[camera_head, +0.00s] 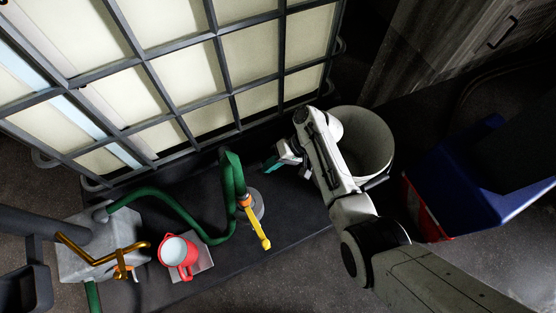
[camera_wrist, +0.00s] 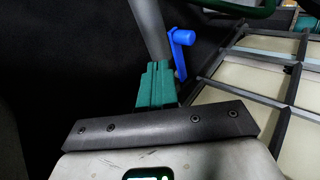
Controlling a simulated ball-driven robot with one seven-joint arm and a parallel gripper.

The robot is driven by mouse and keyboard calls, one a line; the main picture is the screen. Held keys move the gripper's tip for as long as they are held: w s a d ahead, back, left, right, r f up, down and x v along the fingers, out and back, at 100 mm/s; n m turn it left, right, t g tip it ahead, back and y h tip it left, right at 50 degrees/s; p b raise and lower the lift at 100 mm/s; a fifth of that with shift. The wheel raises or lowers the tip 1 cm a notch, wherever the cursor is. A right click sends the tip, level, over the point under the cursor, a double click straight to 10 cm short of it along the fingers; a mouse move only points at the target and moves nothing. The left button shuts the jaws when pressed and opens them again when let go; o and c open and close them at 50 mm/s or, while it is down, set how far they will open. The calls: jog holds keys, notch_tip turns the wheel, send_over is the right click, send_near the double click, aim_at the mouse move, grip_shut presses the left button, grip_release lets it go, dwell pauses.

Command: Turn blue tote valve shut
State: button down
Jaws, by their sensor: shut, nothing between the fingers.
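The blue valve handle (camera_wrist: 183,38) shows in the wrist view, just beyond and to the right of my fingertips. I cannot make it out in the head view. My gripper (camera_wrist: 158,68) has its teal fingers together with nothing between them. A grey pipe (camera_wrist: 149,28) runs up behind the fingertips; whether they touch it or the handle I cannot tell. In the head view my gripper (camera_head: 273,163) is low beside the caged pale tote (camera_head: 190,95), near its front right. The tote's cage (camera_wrist: 290,90) also shows at the right of the wrist view.
A pale bucket (camera_head: 375,145) stands right behind my arm. A green hose (camera_head: 165,200) and a yellow-handled nozzle (camera_head: 255,222) lie left of my gripper. A red jug (camera_head: 176,254) and a brass lever (camera_head: 95,257) are further left. A blue bin (camera_head: 450,185) is at right.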

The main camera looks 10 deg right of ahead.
jog(key=a+f+b, duration=0.2)
jog(key=a, duration=0.5)
jog(key=shift+s+f, duration=0.3)
jog(key=shift+s, duration=0.15)
jog(key=shift+s+a+p, duration=0.4)
jog(key=shift+a+p, duration=0.05)
jog(key=shift+a, duration=0.05)
jog(key=shift+d, duration=0.1)
